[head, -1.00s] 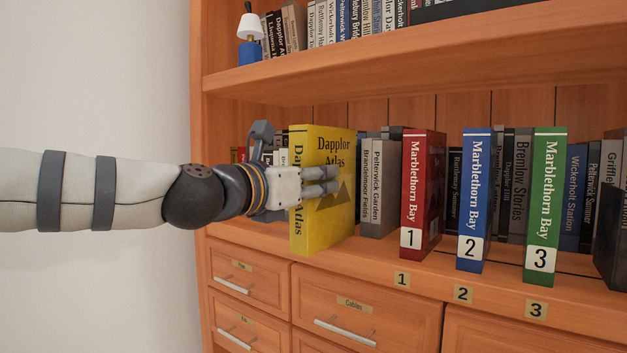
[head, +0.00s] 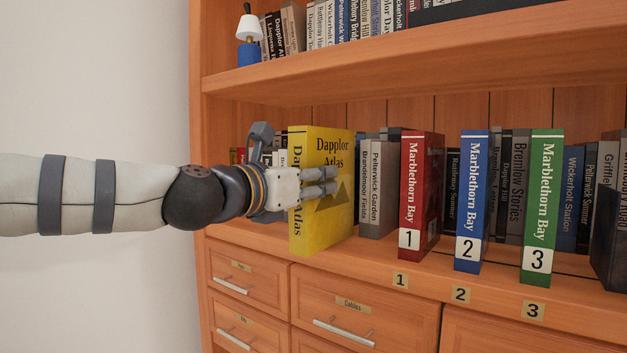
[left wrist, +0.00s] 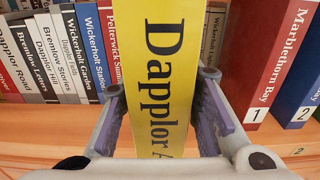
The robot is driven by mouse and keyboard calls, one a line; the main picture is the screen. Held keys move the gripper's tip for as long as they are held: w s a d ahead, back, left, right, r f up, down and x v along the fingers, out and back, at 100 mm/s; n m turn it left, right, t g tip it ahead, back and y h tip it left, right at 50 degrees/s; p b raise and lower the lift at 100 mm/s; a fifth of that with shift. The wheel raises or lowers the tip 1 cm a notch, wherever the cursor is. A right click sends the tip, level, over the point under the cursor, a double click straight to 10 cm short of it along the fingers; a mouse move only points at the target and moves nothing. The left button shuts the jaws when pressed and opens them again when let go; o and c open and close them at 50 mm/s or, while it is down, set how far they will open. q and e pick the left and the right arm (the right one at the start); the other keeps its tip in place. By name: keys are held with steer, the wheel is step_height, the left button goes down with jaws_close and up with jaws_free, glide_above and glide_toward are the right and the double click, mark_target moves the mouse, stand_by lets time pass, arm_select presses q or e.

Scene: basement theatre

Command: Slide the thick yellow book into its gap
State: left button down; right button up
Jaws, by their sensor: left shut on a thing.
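The thick yellow book (head: 330,220), titled Dapplor Atlas, stands upright at the left front of the middle shelf. Its lower part reaches out over the shelf's front edge. My left gripper (head: 312,188) is shut on it, with fingers on both sides of the spine. In the left wrist view the yellow spine (left wrist: 165,65) stands between the two fingers (left wrist: 168,115). Behind it, in the left wrist view, books line both sides, and the yellow book hides the space straight behind it. My right gripper is not in view.
Red book 1 (head: 421,185), blue book 2 (head: 473,190) and green book 3 (head: 543,195) stand forward on the shelf to the right. Grey books (head: 376,185) stand right of the yellow book. The upper shelf (head: 400,65) runs above. Drawers (head: 350,305) lie below.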

arm_select(q)
steer(key=shift+r, duration=0.15)
steer(key=shift+b+x, duration=0.4)
steer(key=shift+x, duration=2.55)
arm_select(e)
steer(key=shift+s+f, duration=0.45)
arm_select(q)
steer(key=shift+x, duration=1.6)
steer(key=c, duration=1.1)
jaws_free()
steer(key=shift+f, duration=0.2)
steer(key=shift+f, duration=0.1)
glide_toward(342, 177)
steer(key=shift+w+a, duration=0.2)
steer(key=shift+w, duration=0.25)
steer(key=shift+w+a, duration=0.2)
steer(key=shift+w, duration=0.3)
